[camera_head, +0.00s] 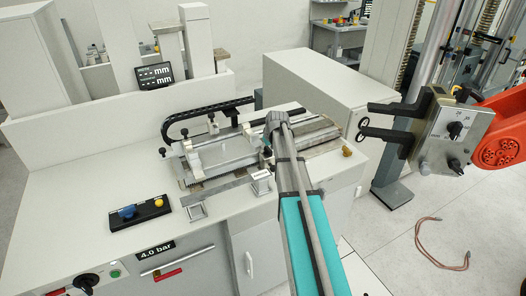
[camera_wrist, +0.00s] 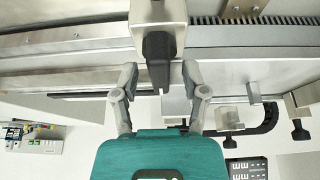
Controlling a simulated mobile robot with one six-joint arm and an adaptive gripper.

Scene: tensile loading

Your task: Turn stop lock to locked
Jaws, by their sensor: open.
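The stop lock appears to be the black lever (camera_wrist: 158,50) on a light metal block (camera_wrist: 158,10) at the top middle of the wrist view. My gripper (camera_wrist: 160,80) is open, with one finger on each side of the lever. Small gaps show between the fingers and the lever, and nothing is gripped. The lever points down in the picture toward my teal gripper body. I cannot read a lock marking.
A metal rail (camera_wrist: 60,48) runs behind the lever. A black knob (camera_wrist: 300,130) and a black cable chain (camera_wrist: 268,120) are at the right. On the bench are a button box (camera_head: 138,212) and a display (camera_head: 155,76).

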